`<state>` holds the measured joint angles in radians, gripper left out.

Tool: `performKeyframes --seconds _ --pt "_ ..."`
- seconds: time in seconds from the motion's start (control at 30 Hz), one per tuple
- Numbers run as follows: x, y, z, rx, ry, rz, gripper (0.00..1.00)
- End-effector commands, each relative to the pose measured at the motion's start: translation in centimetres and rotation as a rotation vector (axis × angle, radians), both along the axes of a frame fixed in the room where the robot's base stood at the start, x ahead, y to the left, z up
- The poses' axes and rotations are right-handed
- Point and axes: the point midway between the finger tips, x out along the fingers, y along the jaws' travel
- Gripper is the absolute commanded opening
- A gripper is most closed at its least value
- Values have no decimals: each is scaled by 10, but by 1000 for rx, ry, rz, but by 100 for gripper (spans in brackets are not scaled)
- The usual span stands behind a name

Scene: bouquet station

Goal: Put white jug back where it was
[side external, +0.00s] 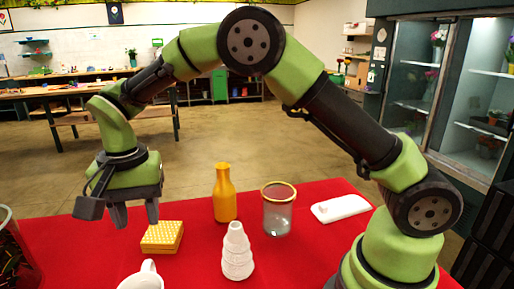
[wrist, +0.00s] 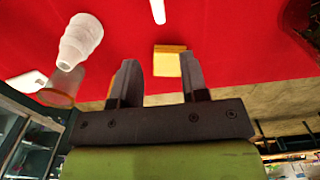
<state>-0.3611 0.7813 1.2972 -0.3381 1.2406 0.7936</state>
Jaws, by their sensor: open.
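The white jug (side external: 138,282) stands on the red table at the bottom edge of the side view, partly cut off, with its rim and a handle showing. In the wrist view only a narrow white piece at the top edge (wrist: 158,11) shows, probably part of the jug. My gripper (side external: 135,216) is open and empty, pointing down above the table, behind the jug and near the yellow box (side external: 162,237). In the wrist view the yellow box (wrist: 168,61) appears between the two fingers (wrist: 157,80), with the fingers apart from it.
A white ribbed vase (side external: 237,255), a yellow bottle (side external: 225,195), a glass jar with a gold rim (side external: 278,212) and a white dish (side external: 340,208) stand on the red table (side external: 195,265). A dark-filled glass vessel (side external: 15,262) is at the left edge. Red cloth is bare between them.

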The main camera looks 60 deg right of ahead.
Motion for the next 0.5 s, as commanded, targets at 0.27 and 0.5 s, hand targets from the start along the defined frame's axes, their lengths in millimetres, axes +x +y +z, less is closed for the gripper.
performKeyframes --seconds 0.27,0.5 --pt "-38 -41 87 81 -154 103 41" --pt "-111 -82 142 112 -355 232 41"
